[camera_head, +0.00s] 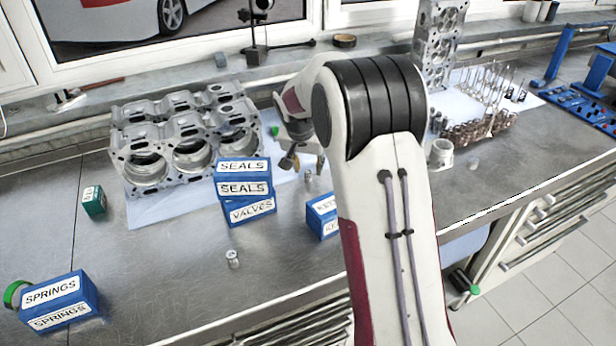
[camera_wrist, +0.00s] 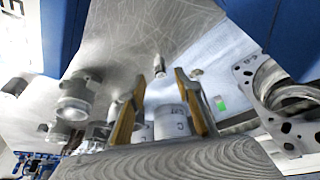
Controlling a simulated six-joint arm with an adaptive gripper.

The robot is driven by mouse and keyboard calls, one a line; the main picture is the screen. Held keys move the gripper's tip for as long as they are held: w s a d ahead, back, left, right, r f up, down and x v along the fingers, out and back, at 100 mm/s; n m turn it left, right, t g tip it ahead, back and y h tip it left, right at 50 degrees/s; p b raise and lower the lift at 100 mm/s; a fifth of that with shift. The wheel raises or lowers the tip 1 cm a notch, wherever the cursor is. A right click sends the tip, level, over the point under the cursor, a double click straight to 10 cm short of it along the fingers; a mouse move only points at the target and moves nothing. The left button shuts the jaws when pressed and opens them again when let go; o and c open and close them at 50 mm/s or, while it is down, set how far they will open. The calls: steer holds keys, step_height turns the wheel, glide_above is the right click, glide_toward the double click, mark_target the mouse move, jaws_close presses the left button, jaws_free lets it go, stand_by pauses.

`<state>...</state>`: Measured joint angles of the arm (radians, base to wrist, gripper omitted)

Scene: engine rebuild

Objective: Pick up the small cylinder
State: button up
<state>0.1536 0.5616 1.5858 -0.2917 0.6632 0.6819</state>
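A small metal cylinder (camera_wrist: 159,66) shows in the wrist view, just beyond and between my fingertips, apart from them. My gripper (camera_wrist: 160,80) has two yellow-faced fingers spread apart, with nothing gripped. In the head view my gripper (camera_head: 290,157) hangs over the white sheet beside the engine block, partly hidden by my arm. I cannot tell which matches the wrist view's.
The engine block (camera_head: 185,140) lies left of my gripper; it also shows in the wrist view (camera_wrist: 285,100). Blue boxes marked SEALS (camera_head: 243,188) and VALVES (camera_head: 248,211) are stacked in front. A SPRINGS box (camera_head: 58,303) lies front left. Valves (camera_head: 487,85) stand at right.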

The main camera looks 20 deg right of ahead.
mark_target(308, 172)
steer(key=shift+x, duration=1.95)
steer(key=shift+a, duration=0.15)
jaws_close()
